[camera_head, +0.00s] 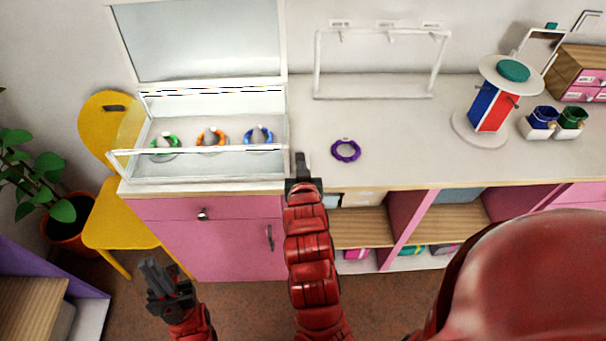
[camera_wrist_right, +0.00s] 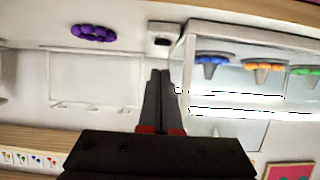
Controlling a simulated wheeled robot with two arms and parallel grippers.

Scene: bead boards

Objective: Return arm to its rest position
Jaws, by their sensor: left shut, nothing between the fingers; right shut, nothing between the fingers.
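My right arm reaches up the middle of the head view, and its gripper (camera_head: 303,168) is over the counter's front edge, between the glass case and a purple bead ring (camera_head: 346,150). In the right wrist view the right gripper (camera_wrist_right: 160,75) has its fingers together and holds nothing. The purple ring also shows in that view (camera_wrist_right: 94,33), apart from the fingers. My left gripper (camera_head: 153,270) is low at the left, in front of the pink cabinet and over the floor, shut and empty.
A glass case (camera_head: 205,172) with its lid up holds green (camera_head: 164,143), orange (camera_head: 211,138) and blue (camera_head: 258,137) bead rings. A white rack frame (camera_head: 316,65) stands behind the purple ring. A red and blue stand (camera_head: 488,108) is at the right. A yellow chair (camera_head: 115,222) stands left.

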